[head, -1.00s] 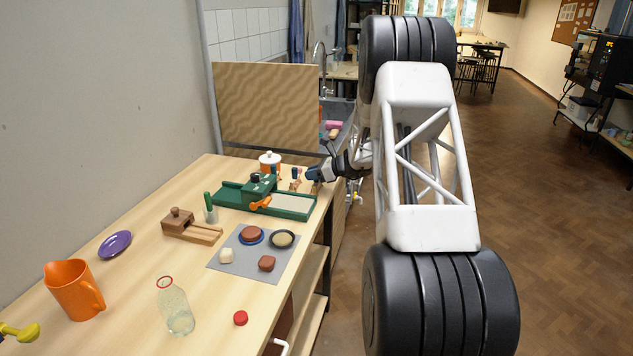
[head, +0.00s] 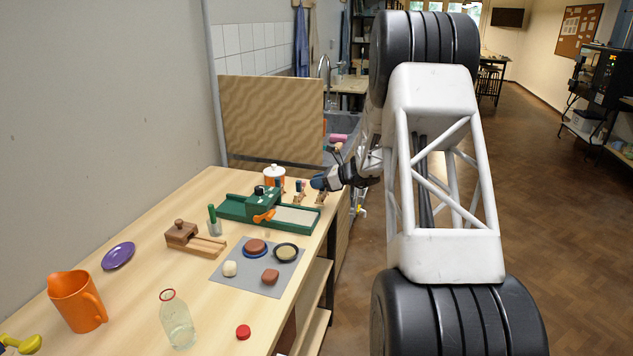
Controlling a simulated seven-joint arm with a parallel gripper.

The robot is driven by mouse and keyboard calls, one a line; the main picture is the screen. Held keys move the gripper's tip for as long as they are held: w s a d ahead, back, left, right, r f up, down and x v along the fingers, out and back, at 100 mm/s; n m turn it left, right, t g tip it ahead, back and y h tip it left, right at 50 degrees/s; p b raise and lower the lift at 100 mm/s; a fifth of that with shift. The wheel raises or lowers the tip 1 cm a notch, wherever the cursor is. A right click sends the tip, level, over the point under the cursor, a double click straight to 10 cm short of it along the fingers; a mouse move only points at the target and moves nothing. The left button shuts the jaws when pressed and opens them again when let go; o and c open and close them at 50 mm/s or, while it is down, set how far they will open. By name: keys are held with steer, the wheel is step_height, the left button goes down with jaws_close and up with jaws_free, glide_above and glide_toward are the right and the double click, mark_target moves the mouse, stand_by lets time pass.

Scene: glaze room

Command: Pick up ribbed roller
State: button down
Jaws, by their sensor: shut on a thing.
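My gripper (head: 319,183) is at the far right end of the bench, over the last of a row of small wooden pieces. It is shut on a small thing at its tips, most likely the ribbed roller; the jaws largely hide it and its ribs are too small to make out. A wooden piece (head: 320,197) shows just under the tips; I cannot tell whether it is a stand or part of the held thing. Two similar small pieces with coloured tops, a left one (head: 278,184) and a middle one (head: 299,188), stand to the left.
A green press with a tray (head: 300,217) stands just in front. A white and orange lidded jar (head: 274,176) is behind. A grey mat (head: 236,281) bears clay pieces. An orange jug (head: 77,302), a bottle (head: 177,322) and a purple plate (head: 118,256) are nearer.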

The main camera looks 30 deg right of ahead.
steer(key=s+a+r, duration=0.1)
steer(key=s+a, duration=0.3)
steer(key=s, duration=0.8)
steer(key=shift+a, duration=0.2)
stand_by(1.3)
